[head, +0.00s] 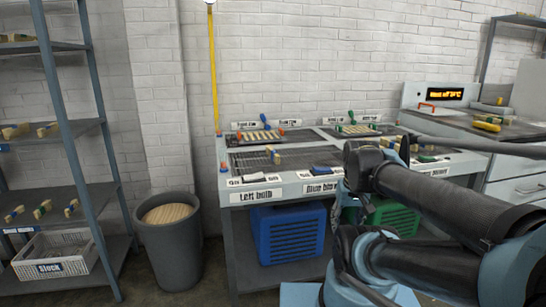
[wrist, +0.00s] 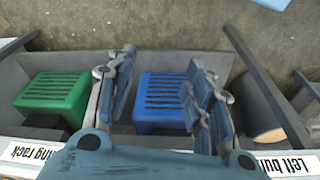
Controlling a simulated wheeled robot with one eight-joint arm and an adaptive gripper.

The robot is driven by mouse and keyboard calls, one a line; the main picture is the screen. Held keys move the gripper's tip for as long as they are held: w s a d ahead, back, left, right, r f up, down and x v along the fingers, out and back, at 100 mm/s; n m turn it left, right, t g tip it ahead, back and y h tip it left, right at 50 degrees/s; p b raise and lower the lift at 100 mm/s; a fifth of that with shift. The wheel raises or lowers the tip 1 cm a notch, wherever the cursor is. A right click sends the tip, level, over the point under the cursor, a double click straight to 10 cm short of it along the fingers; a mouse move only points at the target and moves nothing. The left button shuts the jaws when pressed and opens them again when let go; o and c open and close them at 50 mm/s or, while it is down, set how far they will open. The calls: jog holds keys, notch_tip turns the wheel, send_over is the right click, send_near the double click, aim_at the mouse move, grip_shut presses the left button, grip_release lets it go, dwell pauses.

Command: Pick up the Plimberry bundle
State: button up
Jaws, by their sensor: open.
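No label that I can read marks the Plimberry bundle, so I cannot tell which bundle it is. A small wooden bundle with a blue part (head: 272,155) stands on the left part of the workbench (head: 236,192). In the head view my arm hides part of the bench's right side.
A blue crate (head: 290,234) and a green crate (head: 396,219) sit under the bench. A grey bin (head: 170,254) stands left of it. A shelf rack (head: 62,130) with wooden pieces and a white stock basket (head: 55,257) is at far left. A heater display (head: 445,94) is at right.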

jog(key=w+a+r+n+t, duration=0.1)
jog(key=w+a+r, duration=0.3)
jog(key=w+r, duration=0.45)
jog(key=w+a+r+n, duration=0.1)
jog(key=w+a+r, duration=0.3)
jog(key=w+r, duration=0.45)
jog(key=n+y, duration=0.2)
send_near(272, 149)
jog(key=shift+t, duration=0.4)
jog(key=f, duration=0.5)
jog(key=shift+w+a+f, duration=0.25)
jog(key=shift+a+f, duration=0.05)
jog(key=shift+f, duration=0.05)
jog(key=x, duration=0.3)
jog(key=shift+w+a+f, duration=0.15)
jog(key=shift+w+a, duration=0.05)
jog(key=shift+w, duration=0.15)
jog(key=shift+w+f, duration=0.2)
jog(key=shift+f, duration=0.5)
grip_shut()
